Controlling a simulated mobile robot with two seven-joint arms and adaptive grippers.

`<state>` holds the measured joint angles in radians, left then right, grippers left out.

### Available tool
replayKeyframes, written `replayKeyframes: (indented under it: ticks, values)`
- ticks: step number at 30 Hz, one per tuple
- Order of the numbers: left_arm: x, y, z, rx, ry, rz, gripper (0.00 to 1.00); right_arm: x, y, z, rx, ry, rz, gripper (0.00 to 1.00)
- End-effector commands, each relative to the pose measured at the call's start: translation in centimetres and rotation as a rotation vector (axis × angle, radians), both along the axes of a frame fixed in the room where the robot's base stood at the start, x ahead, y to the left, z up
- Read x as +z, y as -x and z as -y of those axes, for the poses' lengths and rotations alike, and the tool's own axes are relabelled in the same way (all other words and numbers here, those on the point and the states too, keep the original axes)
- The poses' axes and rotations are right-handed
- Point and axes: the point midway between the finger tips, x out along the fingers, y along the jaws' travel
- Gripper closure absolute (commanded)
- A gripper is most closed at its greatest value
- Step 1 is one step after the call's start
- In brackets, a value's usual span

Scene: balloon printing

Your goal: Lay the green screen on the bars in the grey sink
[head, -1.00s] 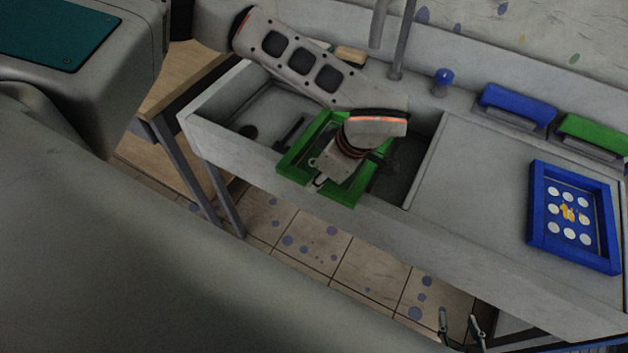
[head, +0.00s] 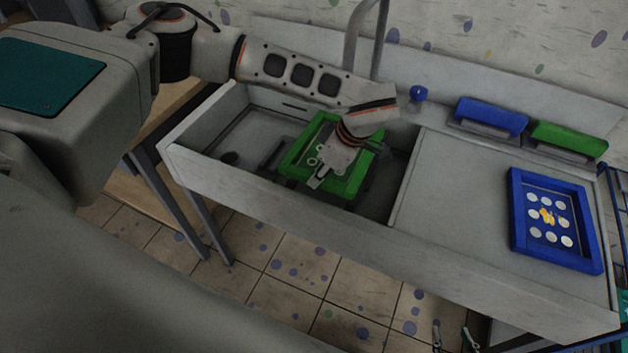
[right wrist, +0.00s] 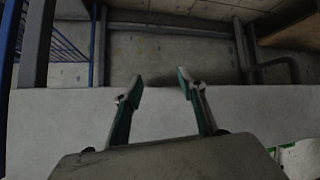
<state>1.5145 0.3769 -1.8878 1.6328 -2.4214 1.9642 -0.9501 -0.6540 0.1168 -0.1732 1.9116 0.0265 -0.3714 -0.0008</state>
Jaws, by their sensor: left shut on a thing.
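The green screen (head: 358,189) is a rectangular green frame within the outline of the grey sink (head: 270,199), just behind its front wall. It looks roughly flat. My left gripper (head: 317,181) is over the screen and shut on its near side. The dark bars (head: 271,156) show in the sink to the left of the screen; the rest are mostly hidden under it. I cannot tell whether the screen touches them. My right gripper (head: 455,338) is in front of the counter, low in the head view. In the right wrist view (right wrist: 160,84) it is open and empty.
A blue screen (head: 514,220) with white dots lies on the counter (head: 455,190) right of the sink. Blue (head: 490,115) and green (head: 568,139) blocks stand along the back. A tap (head: 380,40) rises behind the sink. The left part of the sink is free.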

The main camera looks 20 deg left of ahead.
Motion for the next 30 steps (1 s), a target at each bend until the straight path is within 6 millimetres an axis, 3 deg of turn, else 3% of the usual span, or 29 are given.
replayKeyframes:
  ticks: [9, 21, 30]
  values:
    - [-0.2, -2.9, 0.1, 0.003, 0.0, 0.001, 1.0, 0.0, 0.0, 0.1, -0.002, 0.0, -0.002, 0.6]
    - [-3.9, -4.3, 0.2, 0.0, 0.0, 0.002, 1.0, -1.1, -0.3, -0.7, 0.019, -0.008, 0.018, 0.6]
    - [-6.0, -4.9, 0.2, 0.0, 0.0, 0.001, 1.0, -0.2, -1.4, -2.5, 0.045, -0.032, 0.065, 0.6]
